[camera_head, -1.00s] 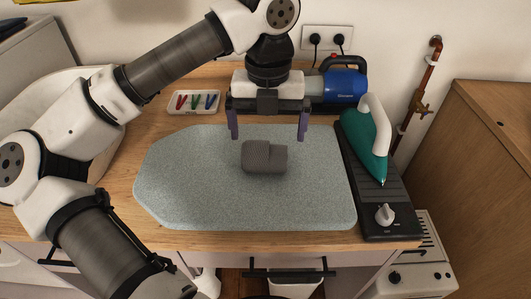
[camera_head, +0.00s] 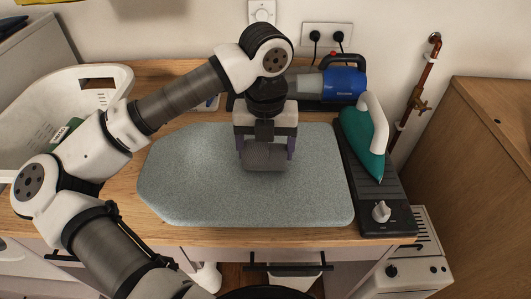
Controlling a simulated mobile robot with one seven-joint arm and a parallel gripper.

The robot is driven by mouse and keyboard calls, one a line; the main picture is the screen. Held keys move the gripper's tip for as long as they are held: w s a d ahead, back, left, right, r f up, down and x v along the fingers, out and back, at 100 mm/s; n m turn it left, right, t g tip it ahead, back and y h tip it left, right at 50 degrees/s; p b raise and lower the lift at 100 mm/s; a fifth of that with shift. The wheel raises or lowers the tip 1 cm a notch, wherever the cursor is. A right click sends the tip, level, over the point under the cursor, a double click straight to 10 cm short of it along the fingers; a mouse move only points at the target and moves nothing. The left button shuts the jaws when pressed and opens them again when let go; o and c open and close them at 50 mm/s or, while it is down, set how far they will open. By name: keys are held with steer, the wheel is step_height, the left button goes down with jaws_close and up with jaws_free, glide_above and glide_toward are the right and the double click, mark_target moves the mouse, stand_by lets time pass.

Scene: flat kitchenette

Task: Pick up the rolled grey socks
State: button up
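The rolled grey socks (camera_head: 264,157) are a ribbed dark grey bundle on the light grey ironing pad (camera_head: 195,190), right of the pad's middle. My gripper (camera_head: 265,151) is low over the socks, pointing down. Its two purple fingers sit on the left and right sides of the bundle and appear to touch it, so it looks shut on the socks. The upper part of the bundle is hidden by the gripper. I cannot see a clear gap between the socks and the pad.
A teal iron (camera_head: 364,145) stands on a dark base (camera_head: 379,205) along the pad's right edge. A blue appliance (camera_head: 343,85) is behind. A white basket (camera_head: 40,115) is at the left, beside my arm. The left half of the pad is clear.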

mark_target(265, 145)
steer(key=c, duration=0.4)
step_height(265, 145, up, 10)
steer(key=shift+r+b, duration=0.1)
steer(key=shift+b, duration=0.85)
